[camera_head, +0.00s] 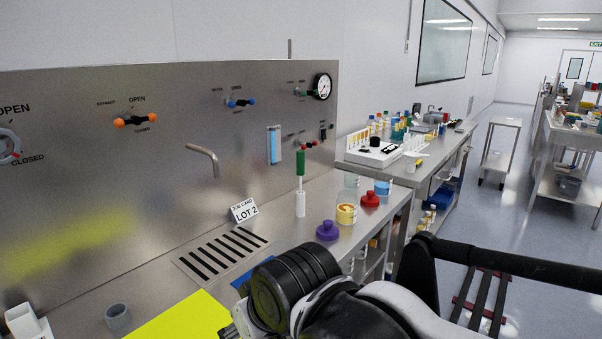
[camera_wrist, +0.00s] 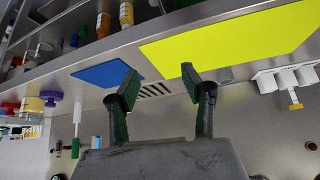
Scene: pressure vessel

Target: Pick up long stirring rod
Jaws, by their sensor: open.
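An upright item with a green upper part and a white lower part (camera_head: 300,204) stands on the steel bench beside the back panel in the head view. It may be the stirring rod in a holder, but I cannot tell for sure. It also shows at the lower left of the wrist view (camera_wrist: 77,112), well to the left of my gripper. My gripper (camera_wrist: 158,82) is open, with nothing between its two dark green fingers. In the head view my arm's dark wrist fills the bottom middle, and the fingertips are not clear there.
A yellow mat (camera_head: 182,318), a blue mat (camera_wrist: 108,73) and a slotted drain (camera_head: 222,254) lie on the bench (camera_head: 150,276). A grey cup (camera_head: 118,316) is at front left. A purple knob-like piece (camera_head: 327,231), a yellow jar (camera_head: 346,214) and a lot card (camera_head: 244,210) are nearby. A tap (camera_head: 205,155) juts out.

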